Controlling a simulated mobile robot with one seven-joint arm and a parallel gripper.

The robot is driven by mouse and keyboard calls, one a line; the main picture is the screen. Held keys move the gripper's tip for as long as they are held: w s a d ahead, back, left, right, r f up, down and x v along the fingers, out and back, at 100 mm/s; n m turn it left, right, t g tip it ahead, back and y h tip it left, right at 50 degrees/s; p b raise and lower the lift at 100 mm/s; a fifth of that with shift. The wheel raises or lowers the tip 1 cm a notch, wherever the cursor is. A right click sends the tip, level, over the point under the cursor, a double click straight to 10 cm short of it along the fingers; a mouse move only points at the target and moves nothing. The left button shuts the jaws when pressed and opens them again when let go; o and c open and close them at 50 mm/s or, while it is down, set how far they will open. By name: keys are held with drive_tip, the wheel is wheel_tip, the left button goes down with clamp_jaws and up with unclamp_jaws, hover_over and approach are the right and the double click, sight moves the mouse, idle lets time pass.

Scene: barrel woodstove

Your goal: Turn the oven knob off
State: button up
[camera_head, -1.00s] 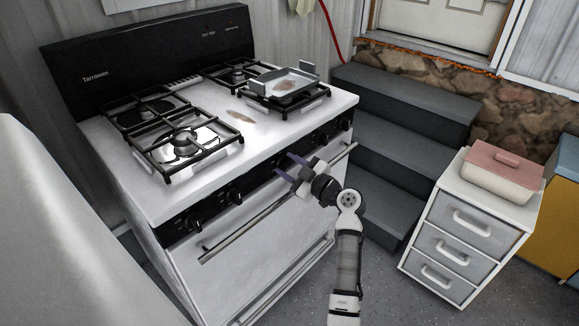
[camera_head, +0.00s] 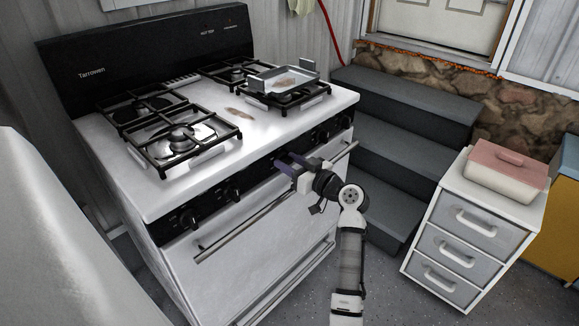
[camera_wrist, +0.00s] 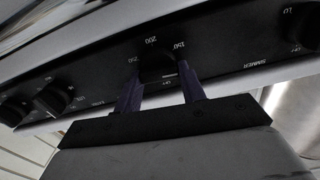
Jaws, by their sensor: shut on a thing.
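The white stove (camera_head: 180,230) has a black front panel with a row of black knobs. The oven knob (camera_wrist: 156,66) is at the middle of the wrist view, dark, with the marks 150, 200 and 250 around its top and OFF below. My gripper (camera_head: 285,164) reaches the panel above the oven handle, and its purple fingers are shut on this knob, one on each side. In the head view my gripper hides the knob.
Other knobs (camera_wrist: 52,97) sit along the panel on both sides. The oven handle bar (camera_head: 240,222) runs just below my gripper. Grey steps (camera_head: 400,130) and a white drawer unit (camera_head: 466,232) are to the right.

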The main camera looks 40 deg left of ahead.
drive_tip(key=m, duration=0.4)
drive_tip(key=shift+m, duration=0.3)
drive_tip(key=m+p, duration=0.1)
drive_tip(key=m, duration=0.2)
drive_tip(key=shift+w+m+p, duration=0.15)
drive_tip(key=shift+m+p, duration=0.2)
drive_tip(key=shift+m, duration=0.05)
drive_tip(key=m+p, duration=0.3)
drive_tip(key=m, duration=0.2)
drive_tip(key=shift+f, duration=0.1)
drive_tip(key=shift+w+f+m+p, duration=0.1)
drive_tip(key=shift+f+m+p, duration=0.1)
drive_tip(key=shift+m+p, duration=1.1)
drive_tip(key=shift+m+b, duration=0.35)
drive_tip(key=shift+m, duration=0.35)
drive_tip(key=o, duration=1)
drive_tip(key=shift+d, duration=0.1)
